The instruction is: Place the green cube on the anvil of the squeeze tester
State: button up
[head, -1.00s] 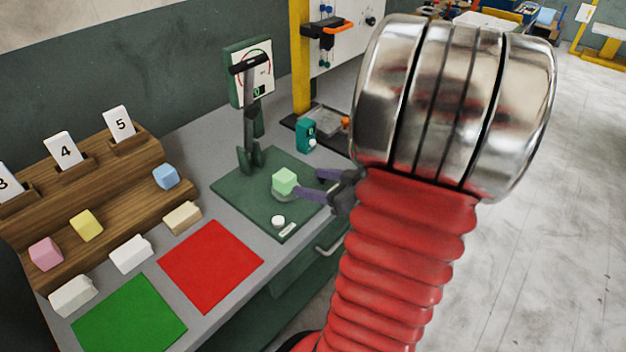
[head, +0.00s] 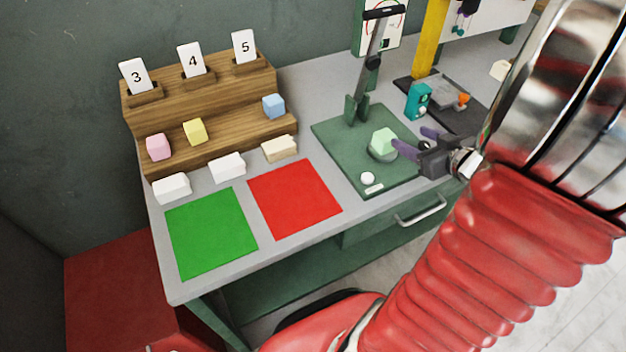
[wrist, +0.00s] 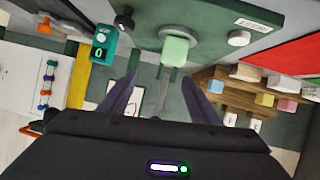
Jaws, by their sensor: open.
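The pale green cube (head: 383,141) sits on the round grey anvil (head: 382,155) of the squeeze tester (head: 340,128), on its dark green base plate. The cube also shows at the top of the wrist view (wrist: 175,51), resting on the anvil (wrist: 178,33). My gripper (head: 413,141) is open, its purple fingers beside the cube on its right. In the wrist view the spread fingers (wrist: 162,92) have empty space between them, and the cube lies beyond their tips. The tester's lever stands raised behind the anvil.
A wooden stepped rack (head: 225,123) with numbered cards and several coloured cubes stands at the left. Several pale blocks lie before it. A green mat (head: 210,233) and a red mat (head: 294,198) lie in front. A teal device (head: 418,101) stands behind my gripper.

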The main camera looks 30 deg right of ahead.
jog(key=w+a+r+m+g+h, duration=0.25)
jog(key=w+a+r+h, duration=0.35)
jog(key=r, duration=0.4)
jog(key=s+a+g+y, duration=0.1)
jog(key=s+a, duration=0.3)
jog(key=a, duration=0.4)
jog(key=s+a+n+g+y, duration=0.1)
jog(key=s+a+g+y, duration=0.1)
jog(key=s+a, duration=0.3)
jog(key=s+a+f+n+g+y, duration=0.1)
jog(key=s+a+y, duration=0.3)
jog(key=a, duration=0.9)
jog(key=shift+s+g, duration=0.4)
jog(key=shift+g, duration=0.05)
jog(key=shift+f, duration=0.1)
jog(key=shift+c, duration=0.3)
